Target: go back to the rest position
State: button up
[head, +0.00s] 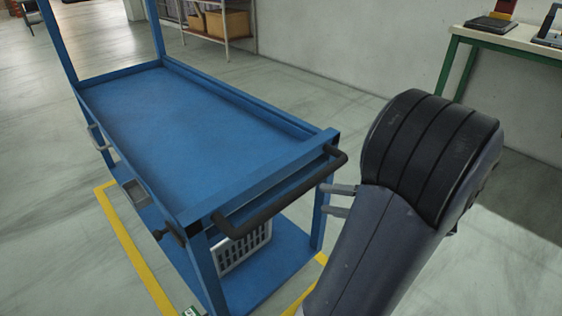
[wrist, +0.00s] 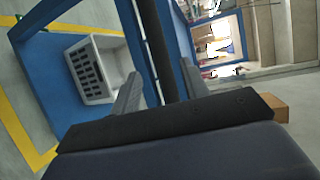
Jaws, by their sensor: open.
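My gripper (head: 336,200) shows in the head view as two grey fingers just left of my dark arm, by the right end of the blue cart's (head: 180,105) black handle (head: 285,195). In the wrist view my gripper (wrist: 161,88) has its fingers spread apart with nothing held between them. A dark bar and a blue post of the cart pass behind the fingers there. Whether a finger touches the cart cannot be told. Much of the gripper is hidden behind my arm in the head view.
The cart's upper deck is bare. A light grey crate (head: 244,247) stands on its lower shelf and also shows in the wrist view (wrist: 98,68). A green-framed table (head: 510,38) stands at the right. Shelving with cardboard boxes (head: 228,22) stands behind. Grey floor lies open at the left.

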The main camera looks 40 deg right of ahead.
aim_at(288, 194)
jog(key=b+x, duration=0.2)
jog(key=x, duration=0.8)
jog(key=shift+w+f+b, duration=0.1)
jog(key=shift+f+b, duration=0.1)
jog(key=shift+b, duration=0.2)
jog(key=shift+w+a, duration=0.15)
jog(key=shift+w, duration=0.35)
